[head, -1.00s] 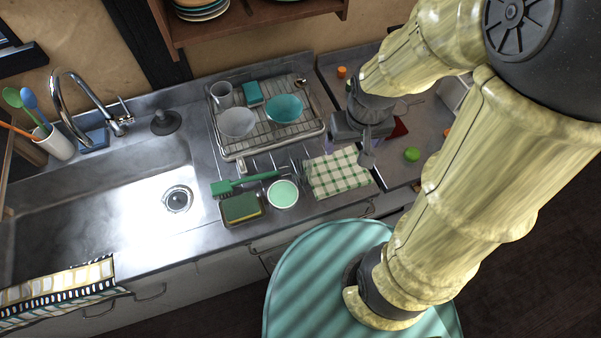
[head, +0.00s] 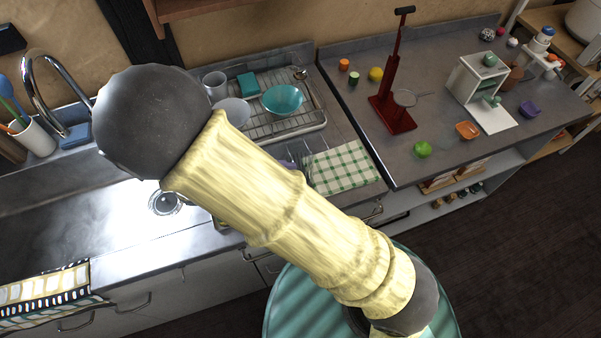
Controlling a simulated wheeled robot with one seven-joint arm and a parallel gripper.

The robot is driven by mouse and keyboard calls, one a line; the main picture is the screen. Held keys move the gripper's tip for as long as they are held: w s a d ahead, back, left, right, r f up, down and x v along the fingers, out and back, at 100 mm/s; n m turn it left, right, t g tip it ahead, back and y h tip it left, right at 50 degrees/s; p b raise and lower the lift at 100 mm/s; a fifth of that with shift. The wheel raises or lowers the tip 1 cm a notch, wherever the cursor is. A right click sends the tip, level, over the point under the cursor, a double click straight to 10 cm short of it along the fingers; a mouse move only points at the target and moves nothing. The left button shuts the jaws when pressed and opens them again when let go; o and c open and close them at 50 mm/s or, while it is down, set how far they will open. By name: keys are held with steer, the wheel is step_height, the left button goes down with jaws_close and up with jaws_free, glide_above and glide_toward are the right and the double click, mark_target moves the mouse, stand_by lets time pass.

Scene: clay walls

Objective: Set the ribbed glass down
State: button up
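I cannot pick out a ribbed glass for certain. A grey, glass-like cup (head: 214,84) stands at the back left of the dish rack (head: 300,128); ribs on it are too small to tell. My gripper is not in view, so whether it holds anything is hidden. My arm crosses the middle of the view and covers part of the sink and the counter in front of the rack.
The rack also holds a teal bowl (head: 283,99), a pale bowl (head: 236,110) and a teal block (head: 248,84). A checked towel (head: 342,167) lies in front. The right counter bears a red stand (head: 392,112), a green ball (head: 423,149) and a white shelf unit (head: 470,82).

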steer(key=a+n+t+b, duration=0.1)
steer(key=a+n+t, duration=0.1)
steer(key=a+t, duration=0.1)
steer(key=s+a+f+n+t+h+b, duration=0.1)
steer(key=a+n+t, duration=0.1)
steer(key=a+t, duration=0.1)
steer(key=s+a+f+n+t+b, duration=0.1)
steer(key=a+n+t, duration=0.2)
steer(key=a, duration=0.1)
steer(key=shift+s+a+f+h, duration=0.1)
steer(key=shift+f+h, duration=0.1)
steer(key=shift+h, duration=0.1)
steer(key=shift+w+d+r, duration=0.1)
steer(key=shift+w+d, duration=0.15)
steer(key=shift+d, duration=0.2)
glide_toward(308, 152)
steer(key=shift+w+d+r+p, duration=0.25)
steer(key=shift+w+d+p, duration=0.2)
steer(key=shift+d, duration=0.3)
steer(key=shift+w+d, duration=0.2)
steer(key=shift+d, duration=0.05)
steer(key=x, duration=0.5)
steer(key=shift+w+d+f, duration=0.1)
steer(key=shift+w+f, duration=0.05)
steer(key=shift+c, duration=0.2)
